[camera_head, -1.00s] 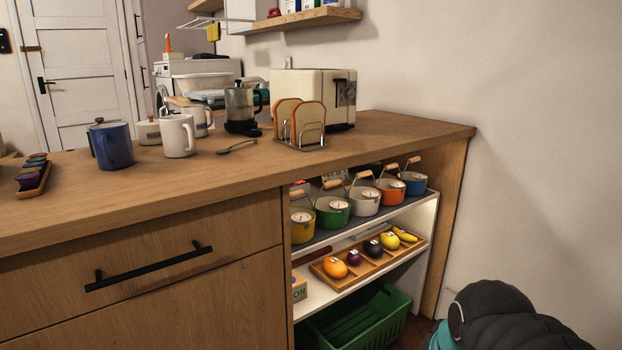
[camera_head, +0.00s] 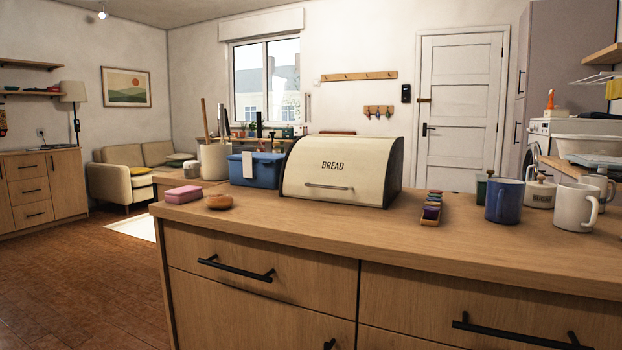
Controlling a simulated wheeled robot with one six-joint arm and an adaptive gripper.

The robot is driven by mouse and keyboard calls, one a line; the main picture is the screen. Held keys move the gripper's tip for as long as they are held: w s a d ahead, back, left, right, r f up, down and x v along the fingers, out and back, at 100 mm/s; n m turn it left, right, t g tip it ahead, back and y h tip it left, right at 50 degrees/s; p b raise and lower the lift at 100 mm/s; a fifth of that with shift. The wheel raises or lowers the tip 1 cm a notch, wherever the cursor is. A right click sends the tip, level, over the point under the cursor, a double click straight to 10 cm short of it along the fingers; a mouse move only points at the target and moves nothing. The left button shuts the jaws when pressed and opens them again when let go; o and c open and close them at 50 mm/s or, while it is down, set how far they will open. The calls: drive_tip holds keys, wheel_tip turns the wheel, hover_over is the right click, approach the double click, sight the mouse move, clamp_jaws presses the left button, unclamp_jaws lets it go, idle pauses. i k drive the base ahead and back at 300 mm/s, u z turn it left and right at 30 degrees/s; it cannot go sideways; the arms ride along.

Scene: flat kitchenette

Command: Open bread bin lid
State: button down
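The bread bin (camera_head: 392,172) stands on the wooden counter, right of the middle of the head view. Its curved cream lid (camera_head: 325,160) carries the word BREAD and is shut. A thin horizontal handle (camera_head: 329,187) runs along the lower front of the lid. The bin's sides are dark. My gripper is not in view.
On the wooden counter (camera_head: 300,228), a pink sponge (camera_head: 183,194), a brown round item (camera_head: 219,202) and a blue tub (camera_head: 256,168) are left of the bin. A small tray of colored items (camera_head: 430,214), a blue mug (camera_head: 504,202) and a white mug (camera_head: 575,206) are right. Counter before the bin is clear.

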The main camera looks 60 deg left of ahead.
sight(350, 169)
drive_tip(key=u, duration=2.4)
drive_tip(key=k, duration=0.7)
drive_tip(key=u, duration=1)
drive_tip(key=i, duration=0.65)
drive_tip(key=z, duration=0.45)
drive_tip(key=i, duration=0.55)
drive_tip(key=z, duration=0.7)
